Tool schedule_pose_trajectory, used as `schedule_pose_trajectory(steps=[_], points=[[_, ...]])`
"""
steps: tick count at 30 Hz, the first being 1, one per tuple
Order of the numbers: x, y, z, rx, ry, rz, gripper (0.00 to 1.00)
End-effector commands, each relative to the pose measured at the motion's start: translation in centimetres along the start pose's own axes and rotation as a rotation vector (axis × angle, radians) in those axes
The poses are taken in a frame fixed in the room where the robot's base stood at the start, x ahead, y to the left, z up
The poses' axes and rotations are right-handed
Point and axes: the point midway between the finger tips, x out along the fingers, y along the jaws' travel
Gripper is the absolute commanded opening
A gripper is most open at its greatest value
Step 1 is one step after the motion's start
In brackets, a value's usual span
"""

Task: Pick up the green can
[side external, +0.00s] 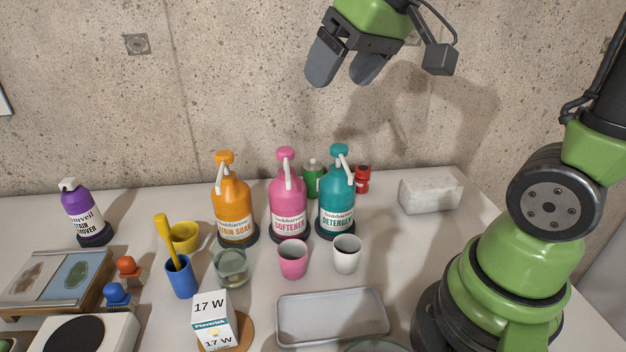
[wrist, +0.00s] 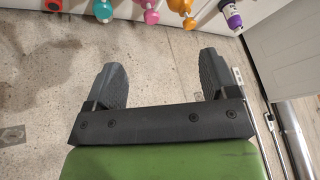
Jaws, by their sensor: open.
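The green can (side external: 313,180) stands upright at the back of the table in the side external view. It is behind the gap between the pink softener bottle (side external: 287,205) and the teal detergent bottle (side external: 338,203), which hide part of it. I cannot make it out in the wrist view. My gripper (side external: 342,78) is open and empty, high above the can and in front of the concrete wall. Its two fingers also show spread apart in the wrist view (wrist: 162,72), with nothing between them.
An orange bottle (side external: 233,205) stands left of the pink one. A red object (side external: 362,179) is right of the can. A pink cup (side external: 293,259) and a white cup (side external: 347,253) stand in front. A pale block (side external: 430,196) lies right, with bare table around it.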

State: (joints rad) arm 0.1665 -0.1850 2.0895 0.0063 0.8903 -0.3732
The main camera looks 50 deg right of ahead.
Motion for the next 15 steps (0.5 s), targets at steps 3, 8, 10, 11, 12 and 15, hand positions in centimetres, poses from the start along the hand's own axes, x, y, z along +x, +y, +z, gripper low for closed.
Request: schedule_pose_trajectory(steps=[3,8,10,11,12,15], points=[[3.7,2.6,-3.5,-0.068,-0.057,0.029,0.79],[9.3,7.0,-6.4,-0.17,-0.125,0.047,0.79],[12.0,9.1,-7.1,-0.212,-0.154,0.049,0.79],[13.1,10.0,-7.2,-0.23,-0.166,0.049,0.79],[14.5,11.2,-7.3,-0.251,-0.181,0.048,0.79],[17.5,13.6,-7.1,-0.298,-0.21,0.043,0.79]])
